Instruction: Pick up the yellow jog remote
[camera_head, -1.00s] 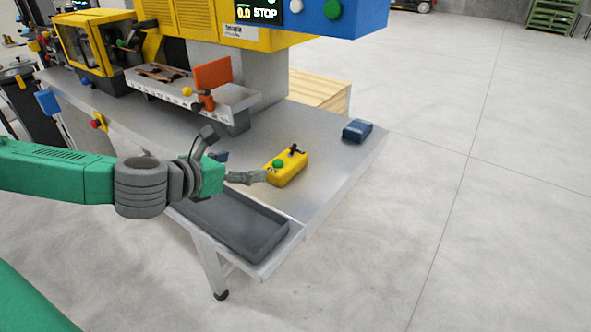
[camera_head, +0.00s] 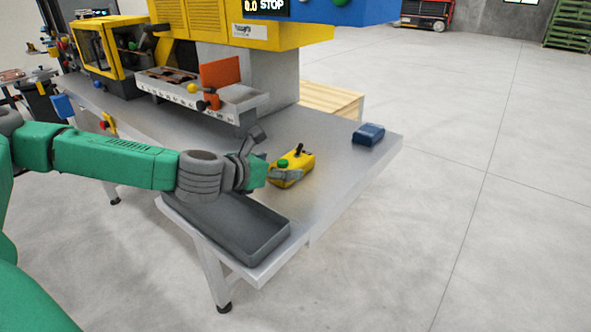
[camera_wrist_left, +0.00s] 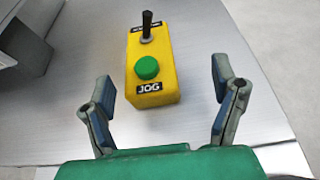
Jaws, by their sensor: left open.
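The yellow jog remote (camera_head: 292,166) lies on the grey metal table, with a green button and a black lever on top. In the left wrist view the remote (camera_wrist_left: 156,72) shows its JOG label towards me. My left gripper (camera_head: 283,173) is at the near side of the remote in the head view and covers part of it. In the left wrist view the left gripper (camera_wrist_left: 163,98) is open, its two fingers wide apart, with the near end of the remote between their tips. I cannot tell whether a finger touches it. My right gripper is not in view.
A dark grey tray (camera_head: 282,237) sits at the table's near edge, under my left arm. A blue box (camera_head: 368,134) lies at the far right of the table (camera_head: 335,185). The yellow and blue machine (camera_head: 290,36) stands behind. Bare tabletop surrounds the remote.

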